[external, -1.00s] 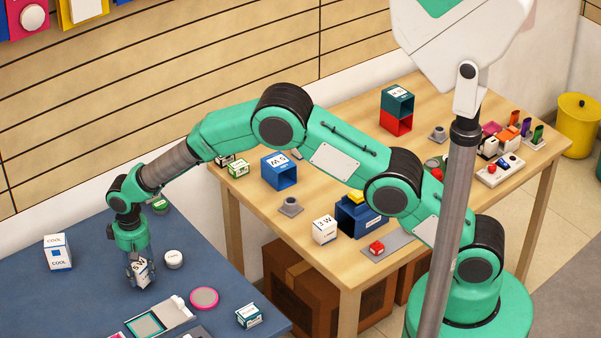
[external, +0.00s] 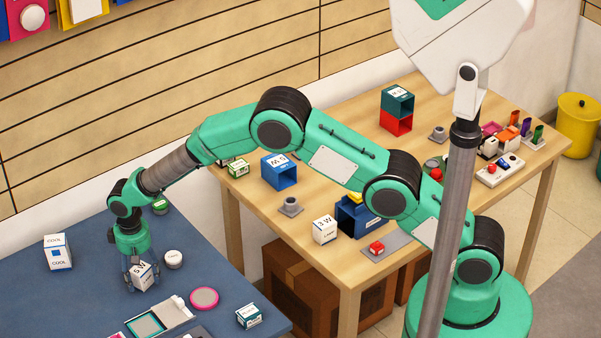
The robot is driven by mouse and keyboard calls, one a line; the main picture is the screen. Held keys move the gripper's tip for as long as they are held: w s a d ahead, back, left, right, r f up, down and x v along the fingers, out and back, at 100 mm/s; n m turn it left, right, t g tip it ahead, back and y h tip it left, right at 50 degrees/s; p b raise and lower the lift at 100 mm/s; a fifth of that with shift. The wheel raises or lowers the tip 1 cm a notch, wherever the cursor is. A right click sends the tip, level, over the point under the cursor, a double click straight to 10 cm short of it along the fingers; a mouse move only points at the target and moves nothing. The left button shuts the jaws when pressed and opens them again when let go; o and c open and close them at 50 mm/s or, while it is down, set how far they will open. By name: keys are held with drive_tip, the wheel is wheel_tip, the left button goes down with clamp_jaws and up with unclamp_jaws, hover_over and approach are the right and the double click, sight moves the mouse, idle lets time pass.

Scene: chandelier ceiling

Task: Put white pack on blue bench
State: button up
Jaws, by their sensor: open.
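A white pack (external: 145,279) marked "5 W" rests on the blue bench (external: 215,260), near the left of the view. My gripper (external: 139,267) points down just above and around the top of this pack, with its fingers open. The fingers partly cover the pack's upper left side, and I cannot tell whether they touch it. A similar white pack (external: 324,230) marked "3 W" stands on the wooden table (external: 265,215).
On the blue bench are a white "COOL" box (external: 58,252), a round white tin (external: 173,259), a pink-rimmed disc (external: 204,298), a small green-and-white box (external: 249,316) and an open compact (external: 150,322). Blue bins (external: 280,172) and several small items stand on the wooden table.

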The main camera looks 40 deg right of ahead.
sight(140, 268)
drive_tip(key=shift+r, duration=0.1)
wheel_tip(140, 268, up, 12)
drive_tip(key=shift+p, duration=1.2)
